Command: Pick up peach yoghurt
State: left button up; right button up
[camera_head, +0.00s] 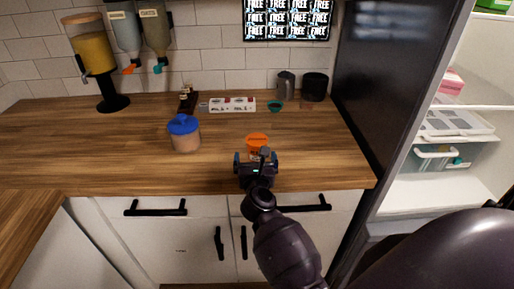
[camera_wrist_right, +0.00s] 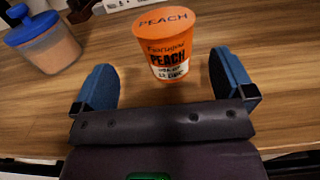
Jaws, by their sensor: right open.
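The peach yoghurt is an orange cup (camera_wrist_right: 165,45) with an orange lid marked PEACH, standing upright on the wooden counter. In the head view the cup (camera_head: 257,141) is near the counter's front edge, partly hidden by my right gripper (camera_head: 257,160). In the right wrist view my right gripper (camera_wrist_right: 163,80) is open, with blue finger pads on either side. The cup stands ahead of and roughly between the fingertips, and neither finger appears to touch it. My left gripper is not in view.
A jar with a blue lid (camera_head: 184,134) stands left of the cup. Behind are a white power strip (camera_head: 232,105), a metal cup (camera_head: 285,85) and a black container (camera_head: 315,87). A cereal dispenser (camera_head: 94,58) is at the back left. An open fridge (camera_head: 450,190) is at right.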

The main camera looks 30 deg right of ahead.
aim_at(257, 143)
jog(key=shift+d+x, duration=0.25)
jog(key=shift+x, duration=3.1)
jog(key=shift+s+r, duration=0.1)
jog(key=shift+s, duration=0.1)
jog(key=c, duration=1)
jog(key=shift+r, duration=0.15)
